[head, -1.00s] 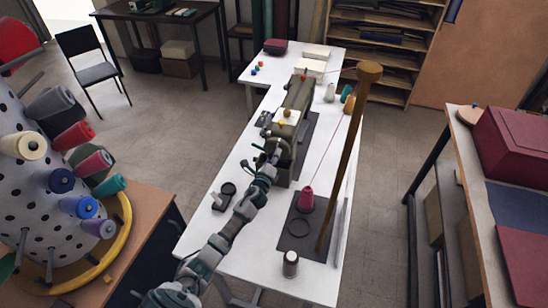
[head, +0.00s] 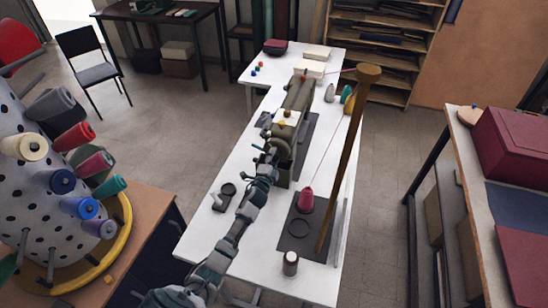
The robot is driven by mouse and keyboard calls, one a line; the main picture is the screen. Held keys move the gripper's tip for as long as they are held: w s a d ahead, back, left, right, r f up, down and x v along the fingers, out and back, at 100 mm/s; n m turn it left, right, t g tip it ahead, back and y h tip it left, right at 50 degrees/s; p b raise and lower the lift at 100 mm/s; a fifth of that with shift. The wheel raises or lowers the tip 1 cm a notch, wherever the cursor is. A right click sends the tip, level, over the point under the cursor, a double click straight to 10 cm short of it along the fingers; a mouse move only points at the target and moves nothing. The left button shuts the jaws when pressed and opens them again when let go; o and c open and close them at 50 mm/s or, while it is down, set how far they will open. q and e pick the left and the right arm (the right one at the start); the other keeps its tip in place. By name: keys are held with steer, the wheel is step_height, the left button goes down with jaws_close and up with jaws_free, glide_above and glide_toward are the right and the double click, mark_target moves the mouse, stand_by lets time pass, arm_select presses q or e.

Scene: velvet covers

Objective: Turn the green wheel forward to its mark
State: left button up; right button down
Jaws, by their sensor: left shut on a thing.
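The sewing machine (head: 298,98) stands on the white table, its long body running away from me. A round, dark greenish wheel (head: 285,149) is at its near end, small and partly covered by my gripper. My left arm reaches up from the bottom of the head view. Its gripper (head: 272,151) is at the left side of the wheel and shut on it, as far as I can see. The fingertips are small and overlap the wheel. I cannot make out the mark. My right gripper is not in view.
A tall wooden pole (head: 347,150) rises right of the machine. A small jar (head: 290,263) stands near the front edge. A thread-spool drum (head: 50,190) is at the left.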

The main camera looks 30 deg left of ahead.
arm_select(q)
steer(key=shift+f+n, duration=0.3)
steer(key=shift+f, duration=0.05)
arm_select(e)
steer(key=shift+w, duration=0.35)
arm_select(q)
steer(key=o, duration=1.1)
steer(key=shift+o, duration=0.2)
steer(key=shift+a, duration=0.1)
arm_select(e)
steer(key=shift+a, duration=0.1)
arm_select(q)
steer(key=shift+r, duration=0.1)
steer(key=shift+s, duration=0.1)
steer(key=v, duration=1.1)
steer(key=shift+s, duration=0.4)
